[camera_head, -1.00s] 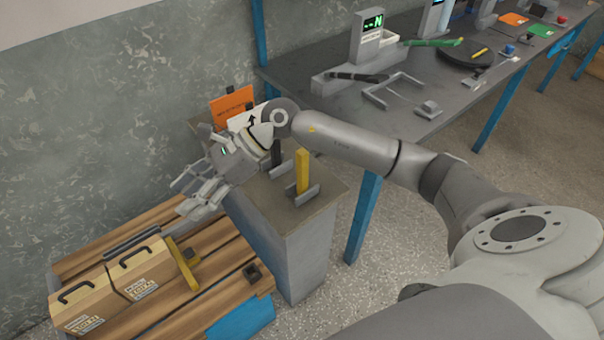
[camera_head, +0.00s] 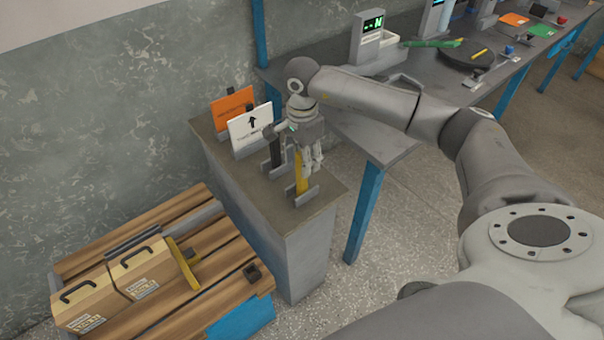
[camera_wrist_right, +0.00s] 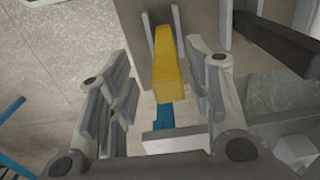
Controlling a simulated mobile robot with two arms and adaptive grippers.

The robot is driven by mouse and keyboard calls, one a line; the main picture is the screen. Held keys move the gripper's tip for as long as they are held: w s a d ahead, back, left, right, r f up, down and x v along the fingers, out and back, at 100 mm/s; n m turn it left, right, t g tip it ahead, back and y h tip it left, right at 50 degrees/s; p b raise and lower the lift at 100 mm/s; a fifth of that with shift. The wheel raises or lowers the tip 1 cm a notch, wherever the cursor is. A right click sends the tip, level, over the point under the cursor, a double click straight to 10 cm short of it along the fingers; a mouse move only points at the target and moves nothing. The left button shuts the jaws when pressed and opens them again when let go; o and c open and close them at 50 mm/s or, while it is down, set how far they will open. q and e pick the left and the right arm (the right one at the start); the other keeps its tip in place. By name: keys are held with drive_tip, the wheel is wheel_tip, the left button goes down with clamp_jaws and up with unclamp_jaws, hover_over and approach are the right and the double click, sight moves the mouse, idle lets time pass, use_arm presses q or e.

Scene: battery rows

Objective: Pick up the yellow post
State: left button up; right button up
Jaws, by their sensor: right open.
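The yellow post (camera_head: 301,172) stands upright in a grey holder (camera_head: 307,197) on the grey cabinet top. My right gripper (camera_head: 309,163) is at the post from above and hides its upper part in the head view. In the right wrist view the yellow post (camera_wrist_right: 169,67) reaches between the open fingers of my right gripper (camera_wrist_right: 158,95), nearer the right finger. I see a gap between the left finger and the post. Contact at the right finger cannot be told. My left gripper is not in view.
A black post (camera_head: 275,152) stands beside the yellow one and also shows in the right wrist view (camera_wrist_right: 275,42). White (camera_head: 251,128) and orange (camera_head: 232,104) signs stand behind. A pallet with boxes (camera_head: 142,267) is at the left, a workbench (camera_head: 330,88) at the right.

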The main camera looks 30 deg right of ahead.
drive_tip(key=shift+w+d+f+p, duration=0.15)
drive_tip(key=shift+f+p, duration=0.25)
drive_tip(key=shift+f, duration=0.95)
drive_tip(key=shift+w+f+p, duration=0.15)
drive_tip(key=shift+f+p, duration=0.25)
drive_tip(key=shift+f, duration=0.95)
clamp_jaws()
